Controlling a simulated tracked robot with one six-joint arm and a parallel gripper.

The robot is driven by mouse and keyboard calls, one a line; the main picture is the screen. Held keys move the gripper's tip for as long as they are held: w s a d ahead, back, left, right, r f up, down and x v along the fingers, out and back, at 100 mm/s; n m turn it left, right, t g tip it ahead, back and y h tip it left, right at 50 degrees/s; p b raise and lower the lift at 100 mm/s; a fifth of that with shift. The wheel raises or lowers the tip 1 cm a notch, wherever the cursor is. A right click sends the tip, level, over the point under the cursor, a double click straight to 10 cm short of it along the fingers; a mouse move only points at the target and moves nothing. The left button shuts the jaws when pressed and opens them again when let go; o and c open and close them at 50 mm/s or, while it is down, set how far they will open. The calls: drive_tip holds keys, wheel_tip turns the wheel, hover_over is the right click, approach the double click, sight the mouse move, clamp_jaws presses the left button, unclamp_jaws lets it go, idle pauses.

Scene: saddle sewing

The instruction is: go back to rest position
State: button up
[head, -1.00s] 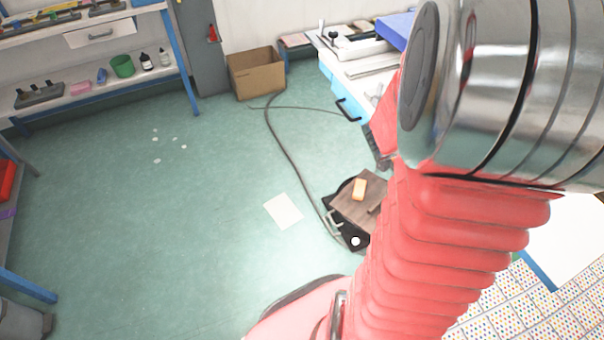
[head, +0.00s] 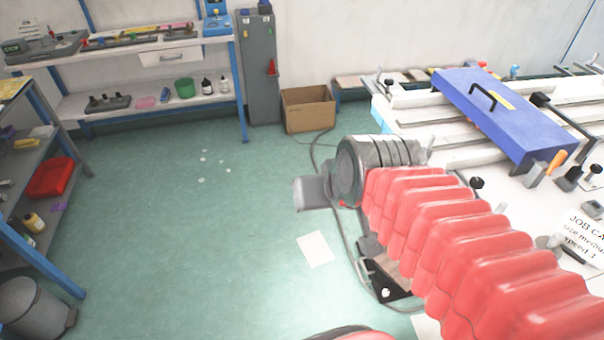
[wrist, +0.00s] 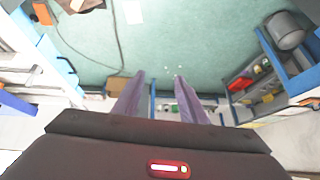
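My gripper shows in the wrist view (wrist: 158,95) as two purple-grey fingers standing apart with a gap between them. Nothing is between the fingers; the floor and the far shelves show past them. In the head view my red-sleeved arm reaches in from the lower right, and its metal wrist end points left over the floor. The fingers themselves cannot be made out in the head view.
A white worktable (head: 450,157) with a blue clamp cover (head: 500,115) stands right of my arm. A cardboard box (head: 308,110) is at the back wall. Shelves (head: 130,103) and a grey bin (head: 32,308) line the left. A paper sheet (head: 315,249) lies on open green floor.

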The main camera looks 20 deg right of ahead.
drive_tip(key=shift+n+g, duration=0.6)
drive_tip(key=s, duration=0.4)
drive_tip(key=shift+s+a, duration=0.3)
drive_tip(key=shift+s, duration=0.1)
drive_tip(key=shift+c, duration=0.8)
drive_tip(key=shift+a, duration=0.1)
